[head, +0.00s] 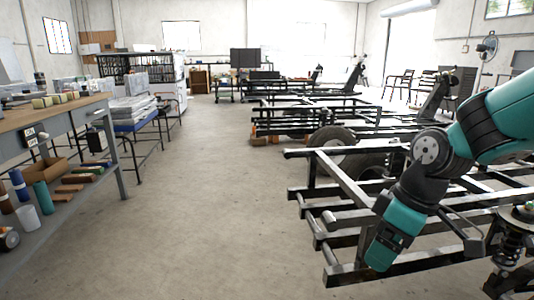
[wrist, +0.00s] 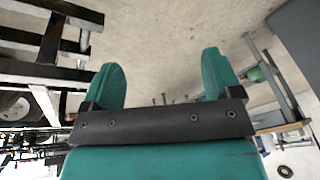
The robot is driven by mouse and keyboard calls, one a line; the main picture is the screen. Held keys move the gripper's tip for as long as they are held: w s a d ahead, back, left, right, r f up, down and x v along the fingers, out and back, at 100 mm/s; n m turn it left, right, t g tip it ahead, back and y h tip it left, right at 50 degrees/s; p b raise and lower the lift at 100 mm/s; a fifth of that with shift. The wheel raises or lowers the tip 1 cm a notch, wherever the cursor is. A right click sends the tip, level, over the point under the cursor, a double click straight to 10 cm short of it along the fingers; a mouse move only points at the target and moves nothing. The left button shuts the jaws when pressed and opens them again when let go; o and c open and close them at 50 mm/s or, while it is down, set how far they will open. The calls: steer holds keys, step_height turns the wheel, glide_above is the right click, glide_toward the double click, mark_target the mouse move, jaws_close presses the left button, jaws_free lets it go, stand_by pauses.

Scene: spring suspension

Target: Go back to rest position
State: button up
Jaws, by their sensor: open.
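My gripper (wrist: 165,80) shows in the wrist view with its two teal fingers spread wide apart. Nothing is between them; bare floor shows through the gap. In the head view my teal and black arm reaches in from the right and bends down in front of the black metal frame (head: 345,272). The fingertips cannot be made out in the head view. The frame also shows at the left of the wrist view (wrist: 40,68). I cannot tell whether the arm touches it. A coil spring suspension (head: 510,245) stands at the lower right of the head view.
A workbench (head: 75,115) with a lower shelf of cans and blocks stands at the left. More black frames and a wheel (head: 332,145) lie on the right. The concrete floor (head: 215,200) between is clear.

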steer(key=s+a+r+m+y, duration=0.1)
steer(key=s+a+r, duration=0.15)
steer(key=s, duration=0.55)
steer(key=s+a+r+m, duration=0.2)
steer(key=s+a, duration=0.1)
steer(key=s, duration=0.6)
step_height(320, 180, up, 38)
steer(key=p, duration=3.7)
steer(key=shift+w+a+f+g+p, duration=0.15)
steer(key=shift+w+a+g+p, duration=0.1)
steer(key=shift+g+p, duration=0.15)
